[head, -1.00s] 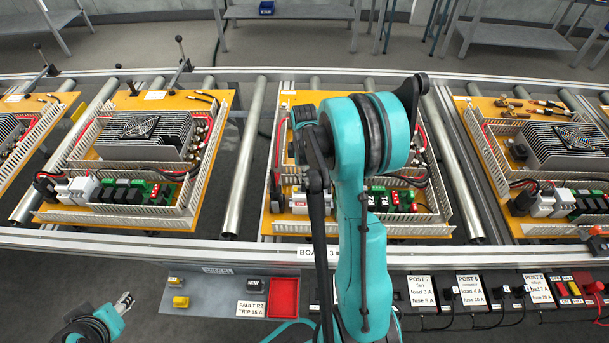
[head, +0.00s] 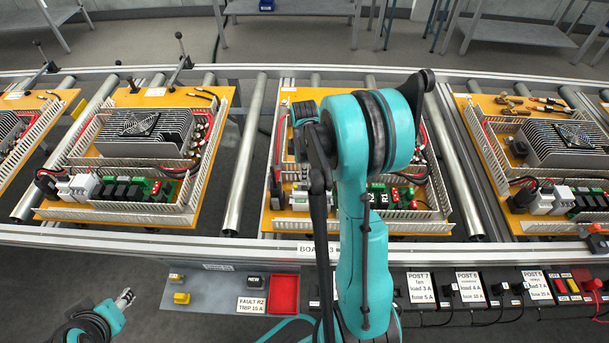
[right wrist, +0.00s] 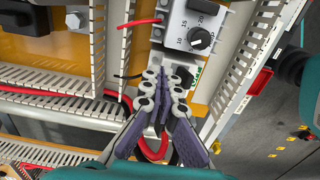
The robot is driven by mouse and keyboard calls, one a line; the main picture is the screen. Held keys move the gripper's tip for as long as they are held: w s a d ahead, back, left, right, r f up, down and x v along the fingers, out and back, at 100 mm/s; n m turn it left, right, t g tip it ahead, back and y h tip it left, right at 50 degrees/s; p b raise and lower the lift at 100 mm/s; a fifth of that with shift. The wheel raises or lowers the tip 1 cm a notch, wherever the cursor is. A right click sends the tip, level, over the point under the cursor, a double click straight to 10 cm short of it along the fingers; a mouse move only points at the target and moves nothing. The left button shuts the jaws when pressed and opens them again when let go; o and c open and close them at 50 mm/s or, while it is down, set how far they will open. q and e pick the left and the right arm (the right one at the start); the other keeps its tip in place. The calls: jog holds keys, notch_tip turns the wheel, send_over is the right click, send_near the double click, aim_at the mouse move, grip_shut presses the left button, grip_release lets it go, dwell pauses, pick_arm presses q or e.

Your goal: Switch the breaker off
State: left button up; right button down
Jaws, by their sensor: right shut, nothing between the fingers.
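In the right wrist view, a pale grey device with a black knob and a 10-15-20 scale (right wrist: 192,25) sits on the board; it looks like the breaker. My right gripper (right wrist: 165,80) is shut and empty, its fingertips just below this device in the picture. They cover part of the pale parts there, so I cannot tell whether they touch or see the switch position. In the head view, my right arm hides much of the middle board (head: 280,222). My left gripper (head: 125,298) is at the lower left, away from the boards; its jaws are too small to judge.
Slotted duct walls (right wrist: 60,100) and red wires (right wrist: 152,148) lie close around the right gripper. Other boards (head: 215,180) stand left and right on the roller conveyor. A red tray (head: 284,296) and labelled posts (head: 422,289) are along the front.

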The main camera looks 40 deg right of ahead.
pick_arm(q)
notch_tip(320, 180, up, 4)
jog(key=p, duration=0.3)
jog(key=shift+r+p, duration=0.15)
jog(key=shift+p, duration=0.2)
pick_arm(e)
notch_tip(320, 180, up, 6)
pick_arm(q)
notch_tip(320, 180, down, 3)
jog(key=b, duration=0.2)
jog(key=shift+r+b, duration=0.15)
jog(key=shift+b, duration=0.15)
jog(key=shift+c, duration=0.3)
pick_arm(e)
jog(key=s+a+r+m+t, duration=0.2)
jog(key=s+a+r+m, duration=0.1)
jog(key=a, duration=0.4)
jog(key=s+a+r+m+t, duration=0.2)
jog(key=s+a+r+m, duration=0.1)
jog(key=a, duration=0.4)
jog(key=s+a+r+m+t, duration=0.3)
jog(key=s+a+r+m, duration=0.1)
jog(key=a, duration=0.3)
jog(key=shift+s+r, duration=0.3)
jog(key=shift+s, duration=0.15)
pick_arm(q)
jog(key=shift+c, duration=0.4)
